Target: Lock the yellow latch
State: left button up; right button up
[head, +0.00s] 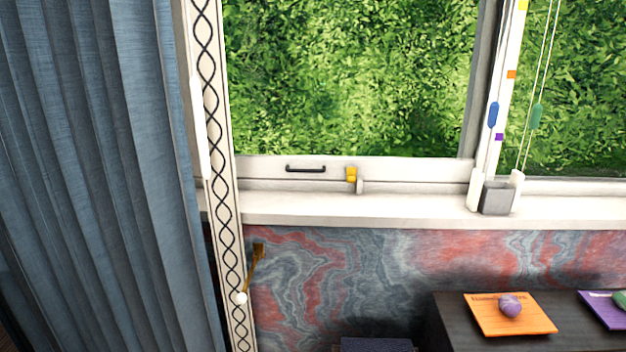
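The yellow latch (351,174) is a small block on the lower rail of the white window frame (260,168), near the middle of the head view. It sits just right of a dark handle bar (306,169) on the same rail. A small pale piece stands just below and right of the latch. The latch is too small to tell whether it is locked. Neither of my grippers shows in the head view.
A blue curtain (100,170) hangs at the left beside a patterned white strip (222,200). A white sill (400,210) runs below the window. A grey box (497,198) stands on it at the right. A dark desk (450,320) holds an orange book (485,318) and a purple ball (510,306).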

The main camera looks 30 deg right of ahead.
aim_at(351, 173)
jog(key=u, duration=0.05)
jog(key=i, duration=0.95)
jog(key=z, duration=0.45)
